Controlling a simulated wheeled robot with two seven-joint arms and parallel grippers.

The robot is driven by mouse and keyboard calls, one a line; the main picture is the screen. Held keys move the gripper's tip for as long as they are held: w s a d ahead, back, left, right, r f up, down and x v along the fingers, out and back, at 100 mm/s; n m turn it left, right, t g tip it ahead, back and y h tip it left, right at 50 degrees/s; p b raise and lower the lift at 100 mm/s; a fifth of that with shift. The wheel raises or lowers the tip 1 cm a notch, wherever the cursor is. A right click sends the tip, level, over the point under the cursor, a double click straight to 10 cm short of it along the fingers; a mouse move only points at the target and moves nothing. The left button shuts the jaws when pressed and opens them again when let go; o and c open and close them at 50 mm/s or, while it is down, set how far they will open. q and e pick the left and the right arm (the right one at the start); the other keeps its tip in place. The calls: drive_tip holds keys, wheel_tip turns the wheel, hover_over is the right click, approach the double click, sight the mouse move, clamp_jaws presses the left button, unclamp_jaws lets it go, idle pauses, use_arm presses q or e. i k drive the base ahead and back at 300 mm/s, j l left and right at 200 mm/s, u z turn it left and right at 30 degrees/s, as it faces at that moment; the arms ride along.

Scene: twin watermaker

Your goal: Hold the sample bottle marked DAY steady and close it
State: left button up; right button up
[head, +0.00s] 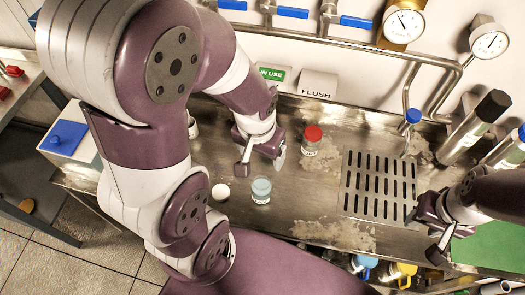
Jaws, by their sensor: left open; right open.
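An uncapped clear bottle (261,190) with pale blue contents stands upright on the steel counter. A round white cap (220,192) lies on the counter just left of it. A second bottle with a red cap (313,133) stands further back to the right; its label is too small to read. I cannot read which bottle is marked DAY. My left gripper (262,167) is open and empty, just behind the uncapped bottle and apart from it. My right gripper (428,240) is open and empty at the right, beyond the drain grate.
A slotted drain grate (378,184) is set in the counter, with a tap (410,120) behind it. FLUSH (318,84) and IN USE (272,73) signs are at the back. Counter between bottles and grate is clear.

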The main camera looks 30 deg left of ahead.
sight(261, 186)
drive_tip(key=k+j+u, duration=0.15)
drive_tip(key=u, duration=0.35)
drive_tip(key=k+j+u, duration=0.1)
drive_tip(key=j+u, duration=0.35)
